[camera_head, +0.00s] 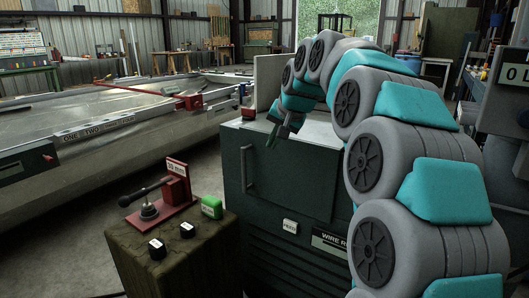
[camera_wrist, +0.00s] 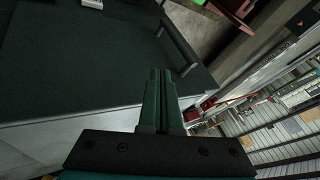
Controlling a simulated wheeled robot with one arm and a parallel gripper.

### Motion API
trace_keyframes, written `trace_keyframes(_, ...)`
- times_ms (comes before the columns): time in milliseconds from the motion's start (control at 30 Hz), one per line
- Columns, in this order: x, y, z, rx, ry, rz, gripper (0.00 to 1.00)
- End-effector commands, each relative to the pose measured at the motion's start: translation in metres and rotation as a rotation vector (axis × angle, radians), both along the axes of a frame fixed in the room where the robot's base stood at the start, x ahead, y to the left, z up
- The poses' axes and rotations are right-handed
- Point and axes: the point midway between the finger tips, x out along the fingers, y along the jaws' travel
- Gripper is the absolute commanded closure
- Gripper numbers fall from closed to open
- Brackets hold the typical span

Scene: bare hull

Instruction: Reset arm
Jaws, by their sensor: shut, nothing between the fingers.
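My grey and teal arm arches up on the right of the head view and bends down to my gripper (camera_head: 277,134). The gripper hangs in front of the upper part of a dark green cabinet (camera_head: 240,190), near its top front edge. In the wrist view the two green fingers (camera_wrist: 160,100) lie together, shut, with nothing seen between them. The cabinet's dark front (camera_wrist: 80,60) and handle show beyond the fingers there. I cannot tell whether the fingertips touch the cabinet.
A block (camera_head: 180,255) at front left bears a red lever stand (camera_head: 175,190), a green item (camera_head: 211,207) and two dark knobs. A long metal hull (camera_head: 90,125) fills the left, with a red clamp bar (camera_head: 150,94) on it. Concrete floor shows between block and hull.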

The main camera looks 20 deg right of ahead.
Motion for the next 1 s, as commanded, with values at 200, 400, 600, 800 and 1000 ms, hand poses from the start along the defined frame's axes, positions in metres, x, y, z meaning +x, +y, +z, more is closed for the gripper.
trace_keyframes(200,-0.035,0.016,-0.015,-0.029,0.060,0.054,1.00)
trace_keyframes(400,-0.116,0.045,-0.065,-0.102,0.198,0.183,1.00)
trace_keyframes(600,-0.210,0.063,-0.122,-0.172,0.353,0.311,1.00)
trace_keyframes(800,-0.311,0.066,-0.176,-0.229,0.505,0.424,1.00)
trace_keyframes(1000,-0.403,0.061,-0.223,-0.265,0.642,0.513,1.00)
